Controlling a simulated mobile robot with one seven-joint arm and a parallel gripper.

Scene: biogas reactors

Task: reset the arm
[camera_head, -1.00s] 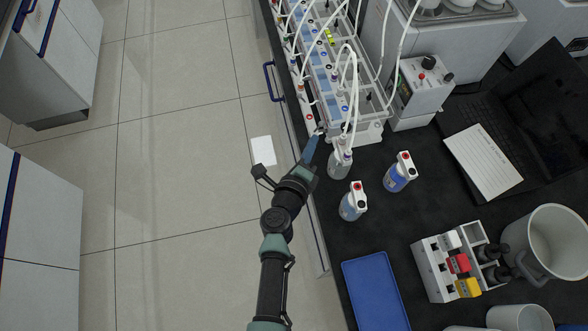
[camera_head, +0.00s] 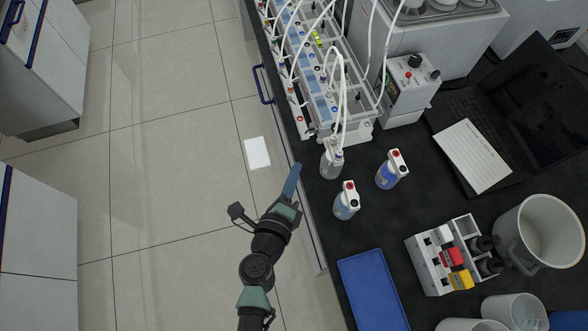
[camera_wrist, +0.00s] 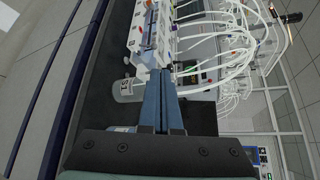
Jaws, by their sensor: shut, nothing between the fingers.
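My arm reaches up from the bottom of the head view, along the left edge of the black bench. My gripper (camera_head: 296,166) is shut and empty, with its blue fingers pointing up beside the bench edge. In the wrist view my gripper (camera_wrist: 162,74) also shows its two fingers together, with nothing between them. A clear bottle with tubing in it (camera_head: 331,163) stands on the bench just right of the fingertips. That bottle appears left of the fingers in the wrist view (camera_wrist: 127,91).
A rack of reactor bottles with white tubes (camera_head: 345,130) stands at the back. Two bottles with red-marked caps (camera_head: 346,205) (camera_head: 391,172), a blue tray (camera_head: 372,290), a pipette-like holder (camera_head: 430,265) and a white bucket (camera_head: 540,235) occupy the bench. The floor at left is free.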

